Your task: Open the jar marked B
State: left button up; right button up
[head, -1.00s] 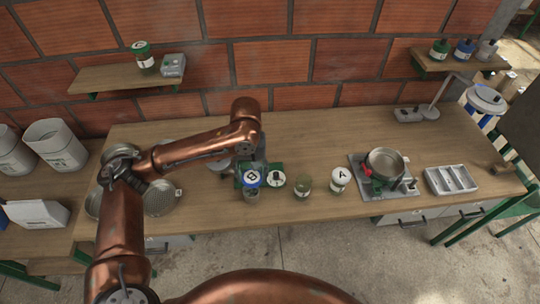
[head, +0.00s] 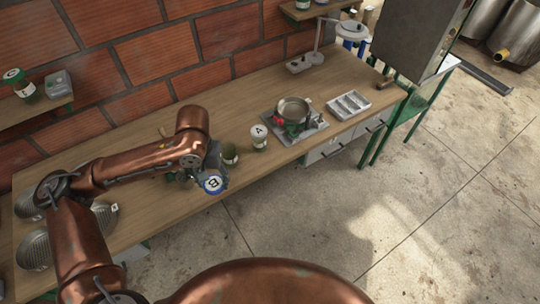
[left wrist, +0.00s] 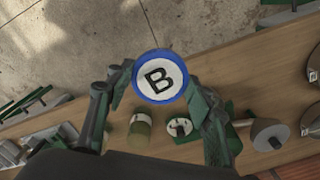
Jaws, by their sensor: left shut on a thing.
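The lid marked B (head: 213,184), white with a blue rim, is at the bench's front edge in the head view. It also shows face-on in the left wrist view (left wrist: 160,77). My left gripper (head: 207,176) is shut on it, with one finger on each side. The jar body below the lid is hidden, so I cannot tell whether lid and body are still joined. My right gripper is not in view.
Beside my left gripper stand an olive jar (head: 230,153) and a jar marked A (head: 259,138). A burner with a pan (head: 293,110) and a grey divided tray (head: 348,105) are farther right. Round sieves (head: 103,220) lie at the left.

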aim_at(231, 158)
jog(key=z, duration=1)
jog(key=i, duration=0.7)
jog(key=u, duration=1.05)
jog(key=i, duration=0.6)
jog(key=u, duration=0.65)
